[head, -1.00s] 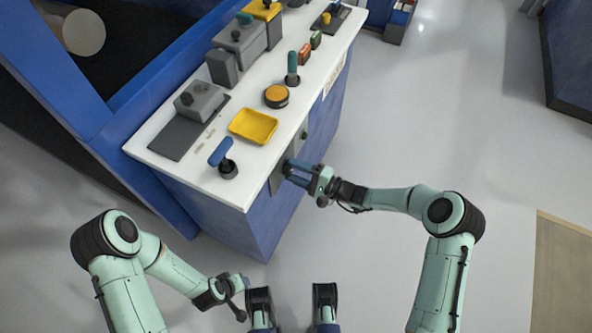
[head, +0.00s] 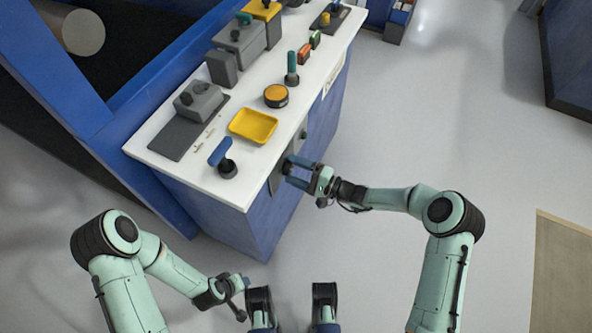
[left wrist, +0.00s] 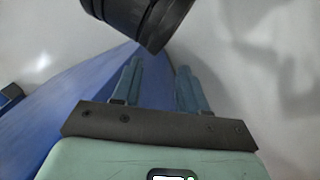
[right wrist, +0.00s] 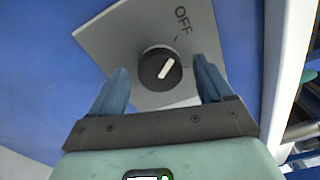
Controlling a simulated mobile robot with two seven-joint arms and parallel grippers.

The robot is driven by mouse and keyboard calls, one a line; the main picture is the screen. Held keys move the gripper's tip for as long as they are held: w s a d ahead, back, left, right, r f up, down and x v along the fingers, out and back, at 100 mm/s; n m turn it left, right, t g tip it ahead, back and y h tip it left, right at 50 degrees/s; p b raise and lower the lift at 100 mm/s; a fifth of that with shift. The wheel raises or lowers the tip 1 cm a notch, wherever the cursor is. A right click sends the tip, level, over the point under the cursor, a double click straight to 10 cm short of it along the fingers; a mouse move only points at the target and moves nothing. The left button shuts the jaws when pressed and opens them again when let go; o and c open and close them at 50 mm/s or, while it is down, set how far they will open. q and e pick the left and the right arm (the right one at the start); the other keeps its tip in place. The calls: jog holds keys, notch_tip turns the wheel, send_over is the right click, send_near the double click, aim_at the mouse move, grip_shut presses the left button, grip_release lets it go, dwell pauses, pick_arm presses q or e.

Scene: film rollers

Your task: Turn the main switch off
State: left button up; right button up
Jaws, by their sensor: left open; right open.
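The main switch (right wrist: 160,69) is a round black knob with a white pointer line, on a grey plate (right wrist: 122,37) on the cabinet's blue side. The pointer slants up to the right, toward the "OFF" lettering (right wrist: 183,20). My right gripper (right wrist: 161,82) is open, with one finger on each side of the knob; I cannot tell whether they touch it. In the head view the right gripper (head: 291,171) is at the cabinet side, and its fingers partly hide the plate. My left gripper (left wrist: 157,68) is open and empty, low beside the cabinet's near corner.
The white cabinet top (head: 180,173) carries a blue-handled lever (head: 220,153), a yellow tray (head: 253,125), an orange button (head: 276,95) and a green-handled lever (head: 291,67). The floor to the right is clear.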

pick_arm(q)
jog(key=shift+g+h, duration=0.3)
jog(key=shift+g, duration=0.2)
jog(key=s, duration=0.1)
jog(key=s+d+r+p, duration=0.1)
jog(key=s+r+p, duration=0.1)
jog(key=shift+s+d+r, duration=0.1)
jog(key=shift+d, duration=0.2)
pick_arm(e)
jog(key=v, duration=1.3)
jog(key=shift+d, duration=0.15)
jog(key=shift+s, duration=0.1)
pick_arm(q)
jog(key=shift+r, duration=0.1)
pick_arm(e)
jog(key=shift+r, duration=0.1)
